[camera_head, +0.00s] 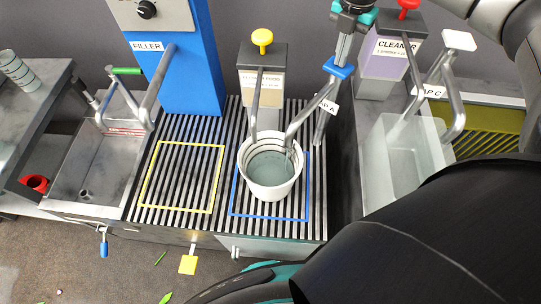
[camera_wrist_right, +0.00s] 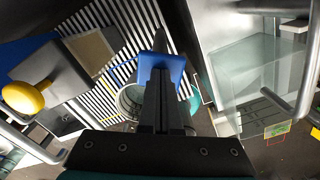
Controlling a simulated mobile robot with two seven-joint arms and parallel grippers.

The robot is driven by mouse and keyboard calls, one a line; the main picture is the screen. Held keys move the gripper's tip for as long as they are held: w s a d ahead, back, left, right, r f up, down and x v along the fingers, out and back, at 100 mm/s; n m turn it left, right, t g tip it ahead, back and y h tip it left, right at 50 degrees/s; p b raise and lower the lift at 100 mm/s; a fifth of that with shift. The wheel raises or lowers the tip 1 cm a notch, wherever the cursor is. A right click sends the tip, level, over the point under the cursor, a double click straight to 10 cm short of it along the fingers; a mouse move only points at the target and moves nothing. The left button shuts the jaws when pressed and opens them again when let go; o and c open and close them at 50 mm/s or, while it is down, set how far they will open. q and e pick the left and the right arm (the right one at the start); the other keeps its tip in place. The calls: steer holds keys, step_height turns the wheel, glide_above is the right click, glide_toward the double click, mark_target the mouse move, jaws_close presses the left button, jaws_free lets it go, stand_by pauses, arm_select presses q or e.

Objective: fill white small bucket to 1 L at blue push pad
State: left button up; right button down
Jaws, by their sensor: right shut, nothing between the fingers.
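The white small bucket (camera_head: 245,158) stands upright inside the blue square on the slatted grate. Greyish water (camera_head: 270,170) covers its bottom, with several dark ring lines on the wall above it. The Tap A spout (camera_head: 308,108) ends over the bucket, and a thin stream seems to fall from it. The blue push pad (camera_head: 338,69) sits on top of the tap's arm. My right gripper (camera_head: 345,48) is shut and empty, its fingertips at the pad and seemingly touching it. In the right wrist view the blue pad (camera_wrist_right: 162,70) is at the fingertips, the bucket (camera_wrist_right: 130,98) partly hidden behind.
A flower food dispenser (camera_head: 262,84) with a yellow knob stands behind the bucket. The yellow square (camera_head: 182,177) is empty. A sink (camera_head: 92,170) is at left, a glassy basin (camera_head: 395,165) and a cleaner dispenser (camera_head: 385,65) at right. My dark body hides the lower right.

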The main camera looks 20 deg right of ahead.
stand_by(0.4)
step_height(320, 180, up, 6)
steer(key=p, duration=0.6)
steer(key=shift+r, duration=0.2)
steer(key=shift+f, duration=0.1)
steer(key=shift+s, duration=0.1)
